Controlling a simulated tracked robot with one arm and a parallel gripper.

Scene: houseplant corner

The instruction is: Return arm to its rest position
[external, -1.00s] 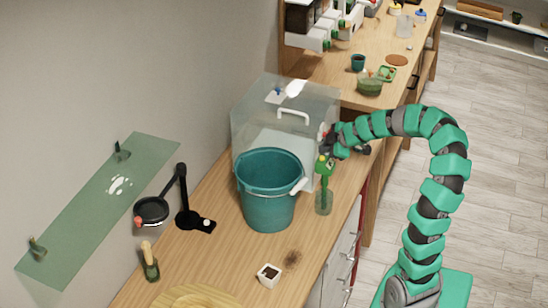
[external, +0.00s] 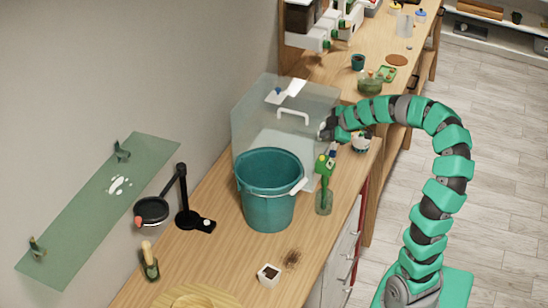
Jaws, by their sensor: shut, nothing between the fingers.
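My green segmented arm (external: 446,165) rises from its base at the lower right and arches left over the counter. My gripper (external: 324,131) is at the arm's end, in front of the right side of the clear box. It is shut with nothing in it. Its fingertips are small and dark here, and I cannot tell whether they touch the box.
A clear box (external: 249,122) with a white handle stands behind a teal bucket (external: 268,200). A green spray bottle (external: 324,195) and a small white-and-dark item (external: 361,142) are near the counter's right edge. Floor (external: 505,170) right of my arm is clear.

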